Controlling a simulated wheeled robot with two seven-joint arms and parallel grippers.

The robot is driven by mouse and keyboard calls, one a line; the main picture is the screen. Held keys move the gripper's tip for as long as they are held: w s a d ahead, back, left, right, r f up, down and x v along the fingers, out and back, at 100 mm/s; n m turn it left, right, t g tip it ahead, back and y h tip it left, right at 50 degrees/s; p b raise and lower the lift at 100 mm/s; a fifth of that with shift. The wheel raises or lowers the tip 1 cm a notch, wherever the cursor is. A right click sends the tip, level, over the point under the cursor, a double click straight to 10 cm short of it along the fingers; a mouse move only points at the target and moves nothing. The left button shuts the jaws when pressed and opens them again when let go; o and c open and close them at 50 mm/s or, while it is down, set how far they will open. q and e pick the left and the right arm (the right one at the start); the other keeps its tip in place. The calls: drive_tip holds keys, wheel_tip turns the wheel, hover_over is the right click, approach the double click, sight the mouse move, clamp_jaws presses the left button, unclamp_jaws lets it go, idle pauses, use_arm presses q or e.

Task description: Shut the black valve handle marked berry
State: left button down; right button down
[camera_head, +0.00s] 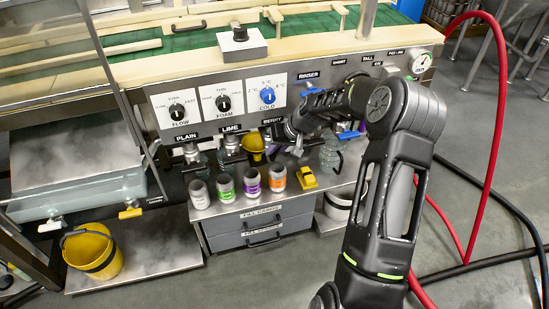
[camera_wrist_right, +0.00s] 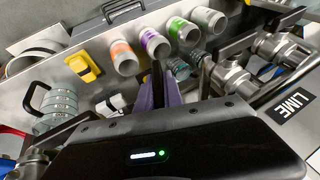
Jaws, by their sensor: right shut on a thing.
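The berry label (camera_head: 272,122) shows on the seamer's front, partly covered by my right arm. My right gripper (camera_head: 292,134) is at the berry valve, just below that label. My left gripper is not in view.
Several cans stand on the shelf below the valves, including a purple-banded can (camera_head: 251,182) and an orange-banded can (camera_head: 277,178). A yellow block (camera_head: 307,178) lies beside them. A yellow bucket (camera_head: 92,250) is at the lower left. A red hose (camera_head: 497,100) runs at the right.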

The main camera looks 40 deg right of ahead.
drive_tip(key=y+b, duration=0.1)
drive_tip(key=t+y+b, duration=0.1)
drive_tip(key=b, duration=0.1)
drive_tip(key=shift+d+f+m, duration=0.1)
drive_tip(key=shift+f+m, duration=0.2)
drive_tip(key=shift+f, duration=0.05)
drive_tip(key=shift+r+m+t+y+b, duration=0.35)
drive_tip(key=shift+t+y+b, duration=0.15)
drive_tip(key=shift+y+b, duration=0.6)
drive_tip(key=c, duration=1.5)
unclamp_jaws()
drive_tip(key=shift+p+v, duration=0.4)
drive_tip(key=shift+v, duration=3.45)
drive_tip(key=shift+o, duration=0.3)
